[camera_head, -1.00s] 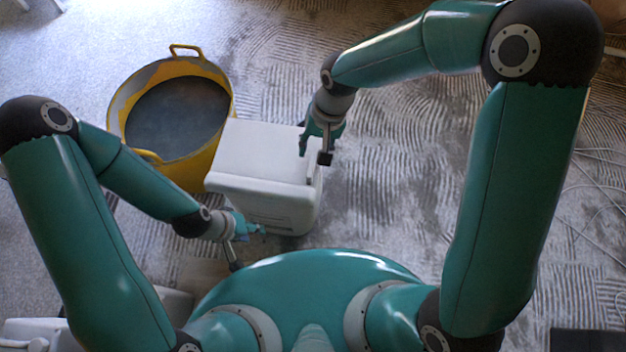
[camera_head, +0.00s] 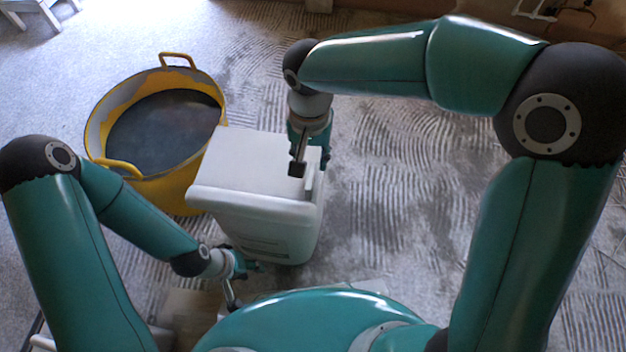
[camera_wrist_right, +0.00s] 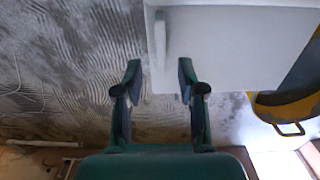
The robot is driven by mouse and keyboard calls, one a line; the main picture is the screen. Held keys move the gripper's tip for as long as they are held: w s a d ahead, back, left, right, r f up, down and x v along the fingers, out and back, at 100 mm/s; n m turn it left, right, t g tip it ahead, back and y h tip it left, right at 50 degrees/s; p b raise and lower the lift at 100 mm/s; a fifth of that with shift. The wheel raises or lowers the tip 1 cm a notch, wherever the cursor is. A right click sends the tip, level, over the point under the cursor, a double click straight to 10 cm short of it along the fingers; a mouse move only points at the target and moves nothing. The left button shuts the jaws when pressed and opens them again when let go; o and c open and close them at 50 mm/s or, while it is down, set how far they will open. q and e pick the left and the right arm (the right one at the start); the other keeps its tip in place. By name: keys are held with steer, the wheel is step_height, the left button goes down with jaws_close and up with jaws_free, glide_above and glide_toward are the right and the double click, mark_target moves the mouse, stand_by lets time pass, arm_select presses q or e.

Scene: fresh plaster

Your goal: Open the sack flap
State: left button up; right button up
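The white, box-shaped sack (camera_head: 270,225) stands upright on the floor in the head view. Its pale top flap (camera_head: 240,160) lies flat and closed. A narrow raised tab (camera_head: 309,186) runs along its right edge and also shows in the right wrist view (camera_wrist_right: 160,38). My right gripper (camera_head: 308,163) is over the sack's right edge by the tab. In the right wrist view its two fingers are spread with nothing between them (camera_wrist_right: 159,75). My left gripper (camera_head: 246,283) is low at the sack's front left, its fingers apart and empty. Whether it touches the sack is unclear.
A yellow tub (camera_head: 170,190) with dark grey contents stands behind and left of the sack, close to it. The floor (camera_head: 400,190) right of the sack is ridged grey and clear. A small white stool (camera_head: 35,12) is at the far left.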

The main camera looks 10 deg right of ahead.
mark_target(311, 175)
step_height(311, 175, down, 8)
steer(key=b, duration=0.2)
steer(key=shift+f+b, duration=0.25)
steer(key=shift+b, duration=0.05)
jaws_close()
